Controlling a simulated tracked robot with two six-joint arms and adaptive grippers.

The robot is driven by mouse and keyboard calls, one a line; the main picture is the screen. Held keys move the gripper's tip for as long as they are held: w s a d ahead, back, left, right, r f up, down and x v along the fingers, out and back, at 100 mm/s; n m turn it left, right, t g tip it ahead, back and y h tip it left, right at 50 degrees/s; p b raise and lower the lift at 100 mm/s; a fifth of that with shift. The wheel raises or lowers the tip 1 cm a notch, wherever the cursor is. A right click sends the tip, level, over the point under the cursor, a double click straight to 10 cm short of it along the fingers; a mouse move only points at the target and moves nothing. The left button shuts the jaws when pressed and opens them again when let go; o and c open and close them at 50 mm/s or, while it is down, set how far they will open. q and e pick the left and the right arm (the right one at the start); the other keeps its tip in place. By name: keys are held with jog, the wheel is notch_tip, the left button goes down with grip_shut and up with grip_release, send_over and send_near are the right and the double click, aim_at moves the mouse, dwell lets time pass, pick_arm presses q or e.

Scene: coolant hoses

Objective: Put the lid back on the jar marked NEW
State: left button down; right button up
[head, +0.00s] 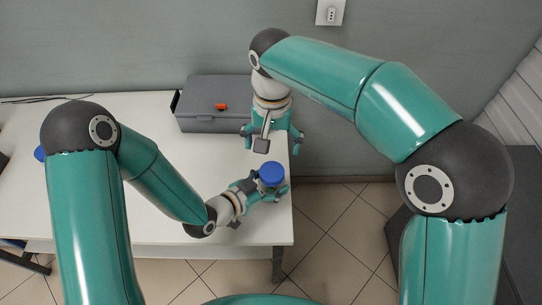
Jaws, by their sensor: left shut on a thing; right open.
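A round blue lid (271,172) shows at the table's right edge. My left gripper (268,190) is shut at or just under it, on what appears to be the jar below; the jar's body is hidden by the lid and the fingers. I cannot tell whether the lid is seated, and no NEW mark can be read. My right gripper (273,138) is open, pointing down beyond the blue lid near the table's right edge. It is apart from the lid, and I see nothing between its fingers.
A grey case (215,112) with an orange-red item (221,107) on top stands at the back of the white table (150,225). A blue thing (39,153) at far left is mostly hidden by my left arm. The front middle of the table looks clear.

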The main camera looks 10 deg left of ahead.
notch_tip(320, 180, up, 2)
jog(key=shift+r, duration=0.15)
dwell(0.5)
jog(key=w+d+f+t+y, duration=0.1)
jog(key=d+f+y, duration=0.1)
jog(key=d+f, duration=0.7)
jog(key=w+d+f+t+y, duration=0.15)
jog(key=d+f, duration=0.35)
jog(key=f, duration=0.7)
jog(key=s+d+f+g, duration=0.1)
jog(key=s+f, duration=0.6)
jog(key=s, duration=0.3)
jog(key=s+d+f+m+g, duration=0.1)
jog(key=s+f, duration=0.6)
jog(key=s, duration=0.3)
jog(key=shift+s+d+f, duration=0.15)
jog(key=shift+s+f, duration=0.1)
jog(key=shift+s, duration=0.05)
jog(key=shift+y, duration=0.25)
